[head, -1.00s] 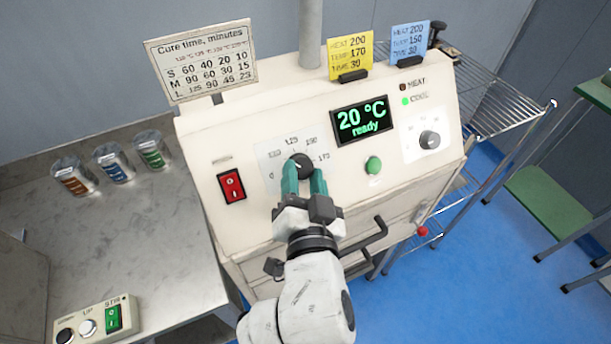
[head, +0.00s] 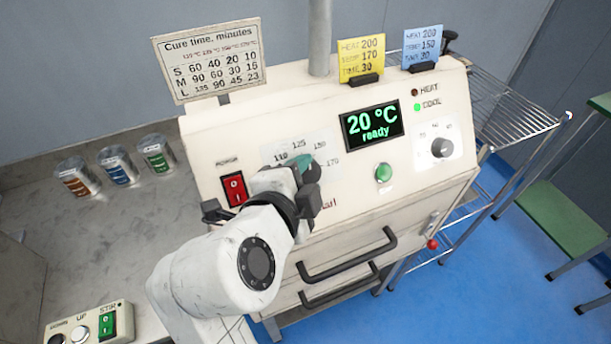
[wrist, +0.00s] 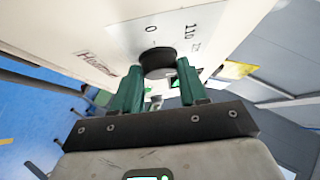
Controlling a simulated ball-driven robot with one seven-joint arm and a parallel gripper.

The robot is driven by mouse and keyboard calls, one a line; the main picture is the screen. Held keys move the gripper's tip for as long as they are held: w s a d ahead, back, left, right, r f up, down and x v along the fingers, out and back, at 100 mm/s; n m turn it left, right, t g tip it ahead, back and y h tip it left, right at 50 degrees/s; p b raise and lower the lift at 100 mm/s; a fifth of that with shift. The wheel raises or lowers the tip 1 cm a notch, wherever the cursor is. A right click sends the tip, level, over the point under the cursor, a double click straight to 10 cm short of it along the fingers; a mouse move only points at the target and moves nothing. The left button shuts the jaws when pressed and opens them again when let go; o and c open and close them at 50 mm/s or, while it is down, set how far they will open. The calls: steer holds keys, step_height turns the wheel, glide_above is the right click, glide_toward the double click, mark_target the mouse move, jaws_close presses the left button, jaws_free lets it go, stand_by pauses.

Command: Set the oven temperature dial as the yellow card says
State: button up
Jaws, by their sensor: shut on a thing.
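The black temperature dial (wrist: 157,60) sits on the oven's sloped front panel (head: 240,130), with a printed scale showing 110, 125, 150 and 170. My gripper (head: 304,166) is shut on the dial, its green fingers on either side of it in the wrist view (wrist: 157,88). In the head view my gripper and wrist cover most of the dial; I cannot tell where its pointer stands. The yellow card (head: 361,58) on top of the oven reads heat 200, temp 170, time 30. The display (head: 371,124) reads 20 °C, ready.
A blue card (head: 422,45) reads temp 150. A red power switch (head: 234,187), a green button (head: 383,173) and a smaller time dial (head: 442,147) are on the panel. A cure-time sign (head: 209,60) stands behind. Oven handles (head: 345,257) are below. Several tins (head: 117,166) stand left.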

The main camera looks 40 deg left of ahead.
steer(key=m, duration=0.1)
steer(key=m+g+h+p, duration=0.1)
steer(key=m, duration=0.1)
steer(key=shift+a+r+h, duration=0.3)
steer(key=shift+r, duration=0.1)
steer(key=m+g, duration=0.1)
steer(key=m+g+h+p, duration=0.1)
steer(key=m, duration=0.1)
steer(key=m+g+p, duration=0.1)
steer(key=m, duration=0.1)
steer(key=shift+w+a+r+h, duration=0.1)
steer(key=shift+w+r+h, duration=0.15)
steer(key=shift+w+h, duration=0.05)
steer(key=m+g, duration=0.1)
steer(key=m+g+p, duration=0.1)
steer(key=m+g, duration=0.1)
steer(key=shift+w+r+p, duration=0.15)
steer(key=shift+w+p, duration=0.1)
steer(key=shift+p, duration=0.15)
steer(key=shift+w+m+g+p, duration=0.2)
steer(key=shift+m+g+p, duration=0.45)
steer(key=shift+m+g, duration=0.35)
steer(key=o, duration=1.1)
steer(key=shift+c, duration=0.2)
